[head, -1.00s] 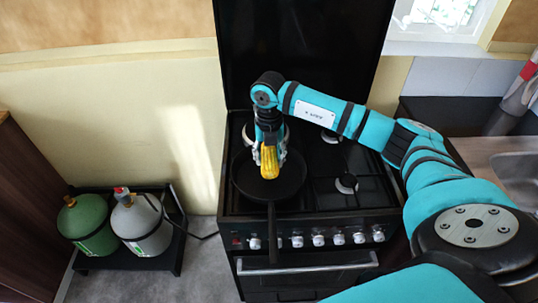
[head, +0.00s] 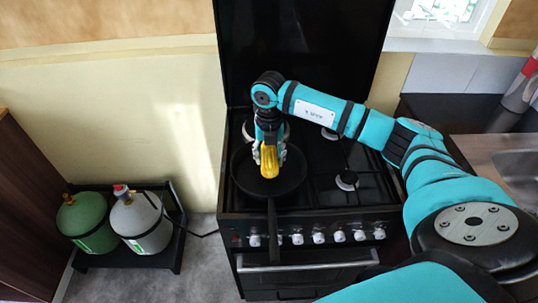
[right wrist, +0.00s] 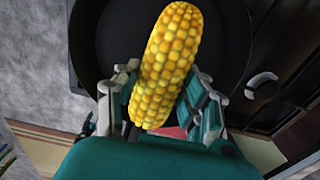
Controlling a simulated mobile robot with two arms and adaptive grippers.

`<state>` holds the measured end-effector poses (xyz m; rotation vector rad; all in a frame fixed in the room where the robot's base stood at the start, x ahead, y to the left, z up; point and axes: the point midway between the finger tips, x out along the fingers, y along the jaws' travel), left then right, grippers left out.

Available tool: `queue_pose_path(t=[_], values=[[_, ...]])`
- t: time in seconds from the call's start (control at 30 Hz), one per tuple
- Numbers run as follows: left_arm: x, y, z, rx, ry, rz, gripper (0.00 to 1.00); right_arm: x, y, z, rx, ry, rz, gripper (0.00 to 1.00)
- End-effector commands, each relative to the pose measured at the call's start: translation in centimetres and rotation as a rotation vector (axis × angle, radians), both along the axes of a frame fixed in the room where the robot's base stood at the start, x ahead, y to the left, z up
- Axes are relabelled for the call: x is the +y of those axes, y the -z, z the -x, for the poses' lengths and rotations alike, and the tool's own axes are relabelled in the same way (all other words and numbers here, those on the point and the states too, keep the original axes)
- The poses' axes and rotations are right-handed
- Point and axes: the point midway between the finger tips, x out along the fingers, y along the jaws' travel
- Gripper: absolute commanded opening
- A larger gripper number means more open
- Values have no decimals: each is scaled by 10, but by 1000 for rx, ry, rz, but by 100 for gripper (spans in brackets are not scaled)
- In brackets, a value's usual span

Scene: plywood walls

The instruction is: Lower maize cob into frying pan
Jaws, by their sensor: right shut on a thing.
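The yellow maize cob (head: 269,163) is held by my right gripper (head: 268,153), over the black frying pan (head: 285,189) on the stove. In the right wrist view the cob (right wrist: 167,65) lies lengthwise between the two fingers of the right gripper (right wrist: 163,95), which are shut on it, with the dark pan (right wrist: 115,40) behind it. I cannot tell whether the cob's lower end touches the pan. The pan's handle (head: 272,235) points toward the front of the stove. My left gripper is not in view.
The black stove (head: 320,210) has other burners (head: 346,181) free to the right of the pan, and knobs along its front. A green gas bottle (head: 86,222) and a grey one (head: 138,222) stand on a low rack at left. A sink (head: 520,165) is at right.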

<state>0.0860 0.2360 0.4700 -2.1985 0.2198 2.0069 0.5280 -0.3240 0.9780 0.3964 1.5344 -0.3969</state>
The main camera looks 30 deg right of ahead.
Motion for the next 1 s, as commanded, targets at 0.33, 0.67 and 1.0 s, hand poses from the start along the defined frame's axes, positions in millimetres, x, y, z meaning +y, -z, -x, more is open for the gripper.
queue_pose_path(t=[0.33, 0.67, 1.0], values=[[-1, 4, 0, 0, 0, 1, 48, 0, 6, 0, 0, 0, 0, 6], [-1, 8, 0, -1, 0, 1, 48, 0, 11, 0, 0, 0, 0, 6], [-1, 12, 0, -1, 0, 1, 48, 0, 16, 0, 0, 0, 0, 6]])
